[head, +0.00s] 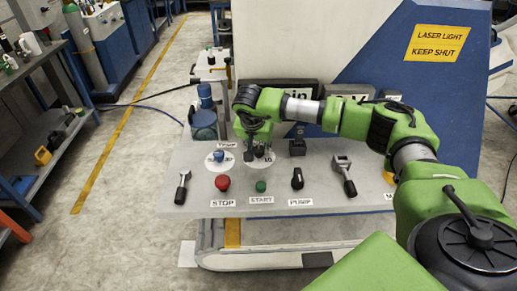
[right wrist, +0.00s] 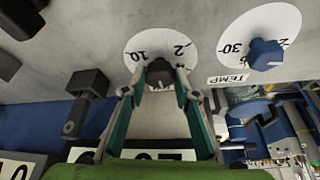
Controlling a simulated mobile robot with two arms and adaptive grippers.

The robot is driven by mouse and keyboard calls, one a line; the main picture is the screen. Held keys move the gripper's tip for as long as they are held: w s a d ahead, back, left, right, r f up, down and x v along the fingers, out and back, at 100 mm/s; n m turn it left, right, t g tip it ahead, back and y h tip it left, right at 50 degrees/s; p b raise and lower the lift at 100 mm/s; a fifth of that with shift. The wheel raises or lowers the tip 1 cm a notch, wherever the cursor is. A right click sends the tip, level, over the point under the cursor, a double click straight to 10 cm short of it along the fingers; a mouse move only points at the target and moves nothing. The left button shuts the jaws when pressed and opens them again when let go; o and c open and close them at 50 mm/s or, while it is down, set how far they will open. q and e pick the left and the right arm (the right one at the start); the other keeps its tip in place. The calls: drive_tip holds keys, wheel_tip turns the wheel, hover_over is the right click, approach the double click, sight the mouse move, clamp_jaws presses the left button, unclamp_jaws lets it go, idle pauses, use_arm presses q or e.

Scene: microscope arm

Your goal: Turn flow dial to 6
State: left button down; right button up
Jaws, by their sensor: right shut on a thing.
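The flow dial is a dark knob (right wrist: 160,68) on a white round scale (right wrist: 143,50). In the right wrist view the scale shows 10 and 2; its other marks and the pointer are hidden. In the head view the scale (head: 262,168) shows partly below my gripper. My right gripper (head: 258,148) reaches down to the panel there. In the right wrist view its two fingers (right wrist: 160,84) are closed on the sides of the knob. My left gripper is not in view.
A blue TEMP dial (right wrist: 265,54) sits beside it, left of it in the head view (head: 219,156). In front are the red STOP button (head: 222,183), green START button (head: 261,186), black PUMP switch (head: 297,178) and two levers. A blue-capped vessel (head: 204,120) stands behind.

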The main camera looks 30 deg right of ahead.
drive_tip(key=o, duration=1.1)
drive_tip(key=shift+r, duration=0.1)
drive_tip(key=v, duration=1.1)
drive_tip(key=shift+a+r, duration=0.1)
drive_tip(key=shift+r, duration=0.3)
drive_tip(key=shift+s+f, duration=0.1)
